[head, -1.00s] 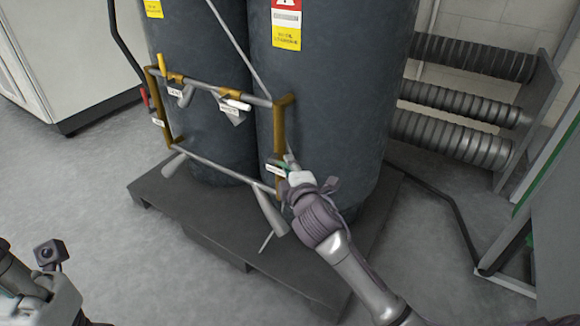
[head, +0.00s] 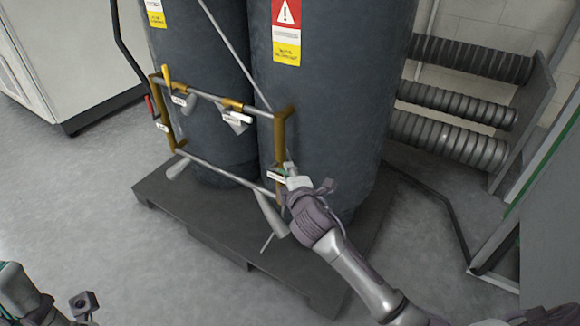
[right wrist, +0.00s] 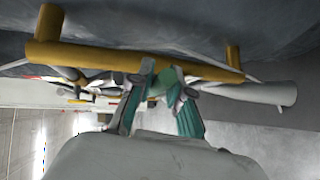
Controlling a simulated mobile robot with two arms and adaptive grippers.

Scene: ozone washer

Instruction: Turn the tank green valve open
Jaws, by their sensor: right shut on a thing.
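Two tall dark tanks (head: 312,110) stand side by side with a frame of grey and brass pipes in front. The green valve's handle (right wrist: 170,75) sits on the brass pipe (right wrist: 110,57) at the frame's right side. My right gripper (right wrist: 162,98) is shut on this green handle, with teal fingers on both sides of it. In the head view the right gripper (head: 289,178) is at the lower right corner of the frame and hides most of the handle. My left arm's end (head: 22,297) is at the bottom left, cut off by the edge, away from the valves.
The tanks stand on a dark platform (head: 215,238). Ribbed grey pipes (head: 455,100) are at the right, a white cabinet (head: 60,60) at the left. The floor in front is clear.

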